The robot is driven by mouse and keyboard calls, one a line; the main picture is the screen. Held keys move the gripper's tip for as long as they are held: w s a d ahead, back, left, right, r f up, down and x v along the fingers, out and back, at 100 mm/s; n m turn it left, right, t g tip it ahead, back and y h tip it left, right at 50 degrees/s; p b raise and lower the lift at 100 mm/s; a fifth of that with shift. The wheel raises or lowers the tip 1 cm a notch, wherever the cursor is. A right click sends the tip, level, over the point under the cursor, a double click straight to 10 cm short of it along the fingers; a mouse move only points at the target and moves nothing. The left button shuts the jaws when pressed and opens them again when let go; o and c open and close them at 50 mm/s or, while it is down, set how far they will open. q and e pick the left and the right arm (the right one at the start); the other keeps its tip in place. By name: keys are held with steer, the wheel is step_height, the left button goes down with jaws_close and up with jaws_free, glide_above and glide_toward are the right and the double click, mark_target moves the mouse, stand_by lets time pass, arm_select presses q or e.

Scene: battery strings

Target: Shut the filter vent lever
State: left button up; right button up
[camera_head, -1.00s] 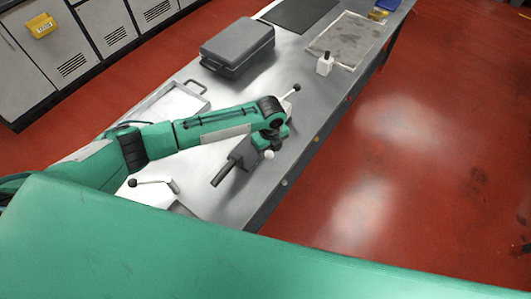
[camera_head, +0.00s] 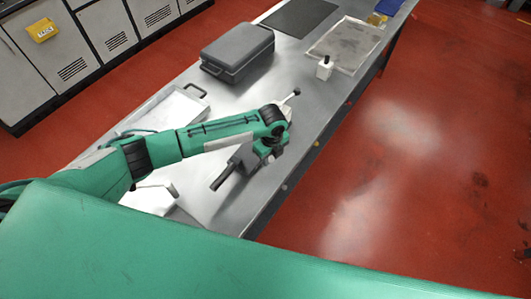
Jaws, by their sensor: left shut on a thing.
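My left gripper (camera_head: 264,150) is at the end of the green arm, low over the near half of the grey bench. A pale lever with a dark knob (camera_head: 296,92) sticks out just beyond my wrist. Another white lever (camera_head: 157,187) lies nearer, partly behind my arm. I cannot tell which is the filter vent lever. My right gripper is not in view.
A dark grey case (camera_head: 238,48) and a light tray (camera_head: 190,89) stand left on the bench (camera_head: 290,72). A white bottle with a black cap (camera_head: 324,68) and a stained tray (camera_head: 345,42) are farther back. Red floor lies beyond the right edge.

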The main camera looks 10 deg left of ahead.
arm_select(q)
steer(key=shift+w+d+n, duration=0.15)
steer(key=shift+w+n, duration=0.15)
steer(key=shift+n, duration=0.2)
steer(key=shift+w+d+n+p, duration=0.15)
steer(key=shift+n+p, duration=0.15)
steer(key=shift+n, duration=0.1)
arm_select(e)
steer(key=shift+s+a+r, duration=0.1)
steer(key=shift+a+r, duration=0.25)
